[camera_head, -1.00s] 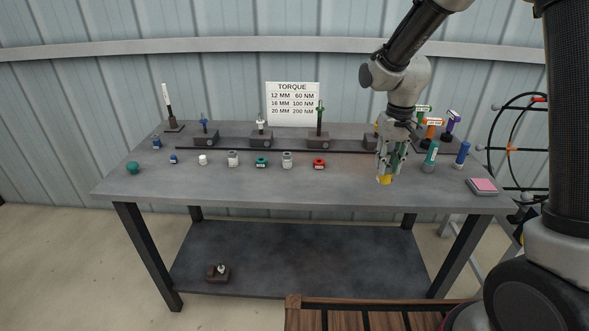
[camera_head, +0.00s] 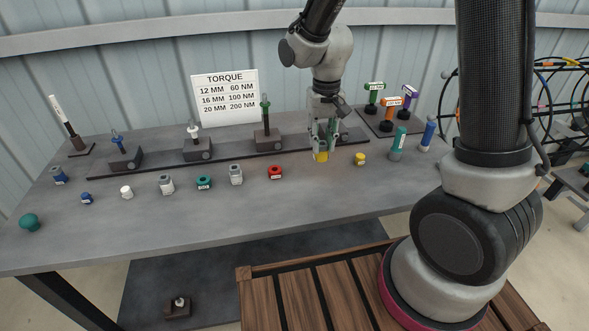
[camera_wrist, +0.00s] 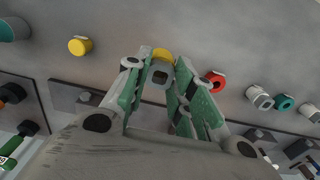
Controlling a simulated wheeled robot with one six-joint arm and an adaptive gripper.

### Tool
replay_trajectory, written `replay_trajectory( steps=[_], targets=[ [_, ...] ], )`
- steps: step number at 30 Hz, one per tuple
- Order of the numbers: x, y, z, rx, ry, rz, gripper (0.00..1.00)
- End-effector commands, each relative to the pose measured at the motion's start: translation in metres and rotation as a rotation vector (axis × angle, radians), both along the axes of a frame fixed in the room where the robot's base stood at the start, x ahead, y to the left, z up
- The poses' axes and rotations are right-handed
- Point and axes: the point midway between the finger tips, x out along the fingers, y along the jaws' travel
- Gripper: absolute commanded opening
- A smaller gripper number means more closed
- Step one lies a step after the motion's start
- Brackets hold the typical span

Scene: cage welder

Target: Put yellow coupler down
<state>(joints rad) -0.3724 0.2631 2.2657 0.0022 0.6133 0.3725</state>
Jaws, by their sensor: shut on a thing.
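My gripper (camera_head: 324,143) points down over the right part of the grey workbench (camera_head: 270,215). It is shut on a yellow coupler (camera_head: 321,157), held low at the fingertips. In the wrist view the held coupler (camera_wrist: 162,55) shows yellow with a grey square-holed end between the green fingers. Whether its lower end touches the bench, I cannot tell. A second yellow piece (camera_head: 360,159) stands on the bench to the right of my gripper; it also shows in the wrist view (camera_wrist: 80,46). A red coupler (camera_head: 275,172) stands to the left.
A row of blue, white, grey and teal pieces runs left from the red one. Behind stand holders with upright tools (camera_head: 266,135) and a torque sign (camera_head: 226,98). Teal (camera_head: 397,146) and blue (camera_head: 427,135) cylinders stand at right. The front bench strip is clear.

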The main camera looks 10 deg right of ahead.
Motion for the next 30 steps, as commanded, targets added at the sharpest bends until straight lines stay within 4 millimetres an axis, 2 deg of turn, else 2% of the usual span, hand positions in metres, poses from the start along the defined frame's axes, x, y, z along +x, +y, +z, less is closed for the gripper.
replay_trajectory(
  steps=[1, 12, 25, 26, 29, 30],
  targets=[
    [-0.001, 0.000, -0.009, -0.001, 0.003, 0.000, 0.00],
    [0.000, 0.000, -0.057, -0.001, 0.002, 0.001, 0.00],
    [0.000, 0.000, -0.065, 0.000, -0.001, 0.001, 0.00],
    [0.000, 0.000, -0.065, 0.000, -0.001, 0.001, 0.28],
    [0.000, 0.000, -0.065, 0.000, -0.001, 0.001, 0.46],
    [0.000, 0.000, -0.064, 0.000, -0.001, 0.001, 0.46]
  ],
)
